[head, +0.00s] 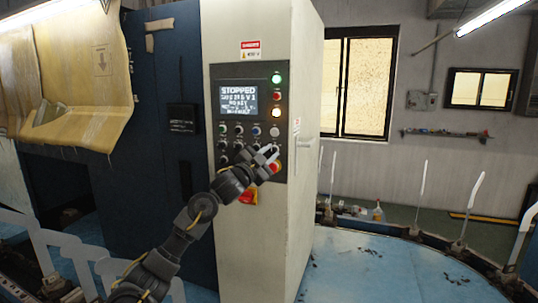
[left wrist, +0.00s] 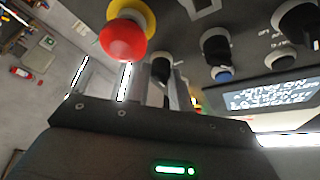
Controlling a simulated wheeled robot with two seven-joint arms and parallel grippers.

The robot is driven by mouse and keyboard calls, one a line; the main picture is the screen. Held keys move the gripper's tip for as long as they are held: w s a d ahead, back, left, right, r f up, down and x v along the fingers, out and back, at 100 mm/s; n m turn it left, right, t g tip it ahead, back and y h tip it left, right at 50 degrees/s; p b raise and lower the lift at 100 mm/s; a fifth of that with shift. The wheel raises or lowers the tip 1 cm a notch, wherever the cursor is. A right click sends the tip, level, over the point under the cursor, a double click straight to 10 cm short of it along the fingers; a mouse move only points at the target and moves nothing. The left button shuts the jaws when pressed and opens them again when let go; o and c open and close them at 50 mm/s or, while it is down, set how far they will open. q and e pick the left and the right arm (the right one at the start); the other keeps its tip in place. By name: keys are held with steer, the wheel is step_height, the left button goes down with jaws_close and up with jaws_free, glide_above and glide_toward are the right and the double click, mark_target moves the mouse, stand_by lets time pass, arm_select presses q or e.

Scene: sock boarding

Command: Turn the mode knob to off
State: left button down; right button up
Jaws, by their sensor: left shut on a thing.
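The control panel (head: 248,122) is on the front of a pale cabinet, with several black knobs in rows below its screen. My left gripper (head: 268,153) is at the lower right of the panel. In the left wrist view, my left gripper (left wrist: 162,84) has its fingers on either side of a black knob (left wrist: 160,68) and is shut on it. The gripper hides this knob in the head view. I cannot read a mode or off label beside it. My right gripper is in neither view.
A red mushroom button on a yellow collar (left wrist: 126,38) sits close beside the held knob. Other black knobs (left wrist: 215,45) are near. The screen (head: 239,97) reads STOPPED. Green, red and amber lamps (head: 276,95) line its right side. A blue platform (head: 370,265) lies to the right.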

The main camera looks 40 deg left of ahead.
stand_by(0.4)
arm_select(q)
steer(key=c, duration=1.3)
jaws_free()
steer(key=shift+o, duration=0.2)
steer(key=shift+s+f, duration=0.15)
steer(key=b+v, duration=0.5)
steer(key=v, duration=0.5)
steer(key=shift+s, duration=0.25)
steer(key=shift+d, duration=0.1)
